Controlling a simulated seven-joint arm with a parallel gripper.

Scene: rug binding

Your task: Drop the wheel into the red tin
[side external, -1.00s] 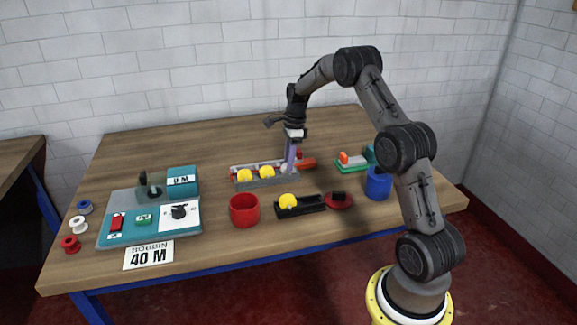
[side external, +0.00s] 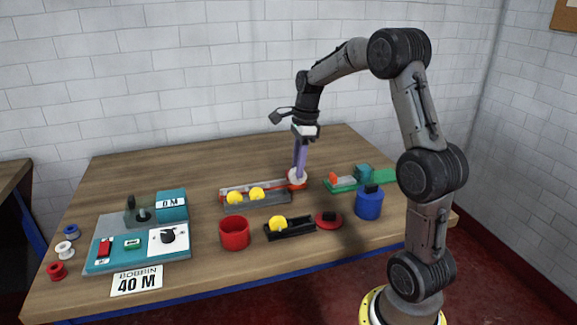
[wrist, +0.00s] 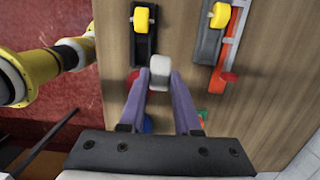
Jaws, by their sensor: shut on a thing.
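The white wheel (side external: 297,175) is held between the fingertips of my gripper (side external: 299,168), which is shut on it. In the side external view it shows in front of the right end of the red-and-grey rail. The wrist view shows the wheel (wrist: 160,72) gripped between the two purple fingers, apparently above the table. The red tin (side external: 235,236) stands upright on the table, to the left of and nearer the camera than my gripper. Its inside bottom is hidden. The red tin does not show in the wrist view.
A grey rack (side external: 258,202) bears two yellow wheels. A black holder (side external: 291,231) with a yellow wheel stands just right of the red tin. A red disc (side external: 328,219), a blue tin (side external: 369,207) and a green block (side external: 341,187) are further right. A teal machine (side external: 135,243) is left.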

